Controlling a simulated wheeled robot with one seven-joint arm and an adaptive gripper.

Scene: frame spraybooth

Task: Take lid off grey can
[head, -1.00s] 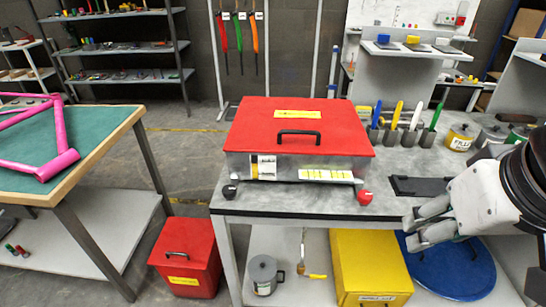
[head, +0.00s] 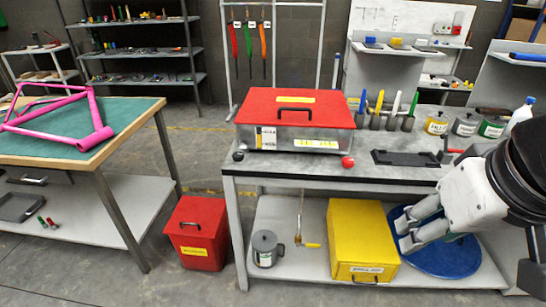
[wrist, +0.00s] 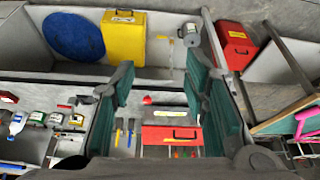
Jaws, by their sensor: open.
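A grey can (head: 466,124) with a pale label stands upright at the right back of the workbench, between a yellow-labelled can and a green-labelled can. It also shows in the wrist view (wrist: 55,119). Another grey pot (head: 265,249) with a lid and side handle stands on the bench's lower shelf and appears in the wrist view (wrist: 191,36). My gripper (head: 404,232) is at the right, in front of the bench, apart from all cans. In the wrist view its fingers (wrist: 160,78) are wide apart with nothing between them.
A red-lidded case (head: 295,112) sits on the bench (head: 300,172), with several upright coloured-handle tools (head: 388,115) and a black tray (head: 405,158) beside it. Below are a yellow box (head: 362,235) and a blue disc (head: 452,255). A red bin (head: 196,230) stands on the floor at left.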

